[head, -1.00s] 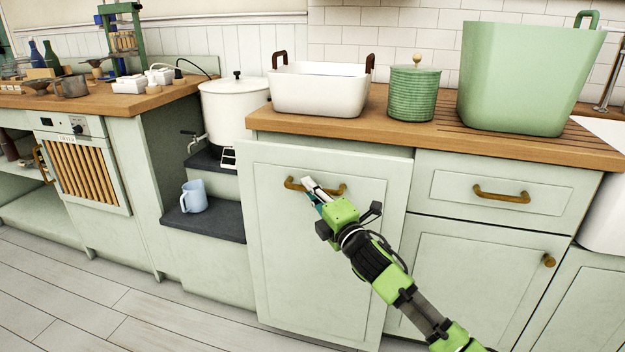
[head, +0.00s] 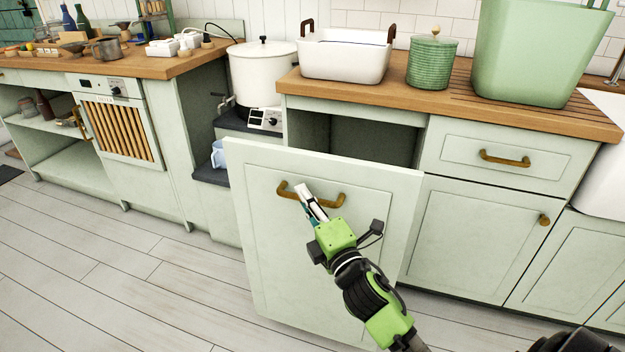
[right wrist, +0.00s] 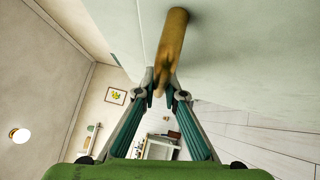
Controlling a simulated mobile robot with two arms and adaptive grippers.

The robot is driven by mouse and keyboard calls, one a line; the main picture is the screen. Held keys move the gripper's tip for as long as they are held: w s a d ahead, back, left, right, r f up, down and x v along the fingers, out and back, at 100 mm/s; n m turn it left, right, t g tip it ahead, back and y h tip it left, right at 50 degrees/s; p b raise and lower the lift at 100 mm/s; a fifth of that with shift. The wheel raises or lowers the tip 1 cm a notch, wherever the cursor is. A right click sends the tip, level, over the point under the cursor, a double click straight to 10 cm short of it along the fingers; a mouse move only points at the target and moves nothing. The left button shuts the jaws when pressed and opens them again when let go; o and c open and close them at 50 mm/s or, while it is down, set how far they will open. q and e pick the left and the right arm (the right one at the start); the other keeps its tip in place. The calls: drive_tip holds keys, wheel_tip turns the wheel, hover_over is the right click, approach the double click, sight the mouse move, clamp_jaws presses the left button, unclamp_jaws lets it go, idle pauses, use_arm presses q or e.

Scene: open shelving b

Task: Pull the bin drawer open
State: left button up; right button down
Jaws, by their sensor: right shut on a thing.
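The bin drawer (head: 300,240) is a tall pale green front. In the head view it stands pulled out from the cabinet, and a dark gap shows behind its top edge. Its brass handle (head: 327,201) runs across the upper part of the front. My right gripper (head: 306,198) is shut on this handle. In the right wrist view the teal-padded fingers (right wrist: 163,88) of my right gripper close around the handle (right wrist: 172,48). The inside of the drawer is hidden behind its front. My left gripper is not in view.
A wooden counter (head: 440,93) above holds a white basin (head: 345,55), a green canister (head: 432,62) and a large green bin (head: 535,50). The plank floor (head: 150,270) at left is clear.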

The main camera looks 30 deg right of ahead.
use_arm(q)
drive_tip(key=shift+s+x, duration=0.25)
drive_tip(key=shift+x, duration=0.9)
use_arm(e)
drive_tip(key=s+a, duration=0.5)
drive_tip(key=a, duration=0.1)
drive_tip(key=shift+s+a, duration=0.15)
drive_tip(key=shift+s, duration=0.05)
drive_tip(key=c, duration=2.1)
unclamp_jaws()
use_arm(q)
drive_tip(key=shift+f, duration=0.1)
use_arm(e)
drive_tip(key=shift+s+a+f, duration=0.1)
drive_tip(key=shift+s+f, duration=0.1)
drive_tip(key=shift+s, duration=1.05)
drive_tip(key=shift+s+a+f, duration=0.1)
drive_tip(key=shift+s+f, duration=0.05)
drive_tip(key=shift+s, duration=1.05)
drive_tip(key=shift+s+a+f, duration=0.1)
drive_tip(key=shift+s+f, duration=0.1)
drive_tip(key=shift+s, duration=1.05)
